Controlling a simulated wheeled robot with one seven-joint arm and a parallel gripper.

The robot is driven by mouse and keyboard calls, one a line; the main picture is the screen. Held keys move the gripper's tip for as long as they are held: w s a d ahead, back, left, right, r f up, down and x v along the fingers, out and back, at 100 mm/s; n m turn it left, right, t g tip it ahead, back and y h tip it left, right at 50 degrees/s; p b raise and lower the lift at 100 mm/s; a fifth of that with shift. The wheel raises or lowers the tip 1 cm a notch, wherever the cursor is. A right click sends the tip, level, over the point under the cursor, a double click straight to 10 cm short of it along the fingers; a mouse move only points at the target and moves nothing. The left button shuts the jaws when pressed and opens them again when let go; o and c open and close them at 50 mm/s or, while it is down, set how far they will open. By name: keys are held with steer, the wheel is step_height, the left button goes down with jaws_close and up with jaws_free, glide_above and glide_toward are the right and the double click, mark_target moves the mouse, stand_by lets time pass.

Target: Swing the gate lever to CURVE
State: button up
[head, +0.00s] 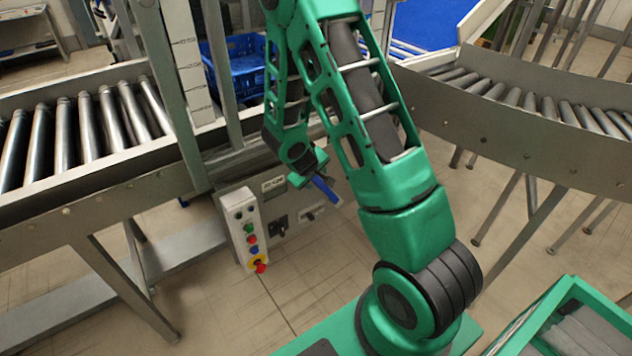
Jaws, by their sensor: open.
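My green arm reaches forward and down from the right. My gripper (310,174) is small in the head view, with its jaws open, in front of the grey conveyor's side panel. A blue bar (326,190), which looks like the gate lever's handle, slants down to the right at the jaws. I cannot tell whether it lies between the fingers or touches them. The lever's pivot is hidden. Small label plates (273,185) are on the panel, too small to read, so the lever's setting cannot be told.
A control box (246,230) with coloured buttons and a red knob hangs left of the gripper. A straight roller conveyor (75,190) runs at left, a curved one (540,140) at right. A blue crate (238,68) stands behind a post. Open floor lies below the panel.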

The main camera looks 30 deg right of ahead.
mark_target(317, 180)
steer(key=shift+x, duration=2.7)
jaws_close()
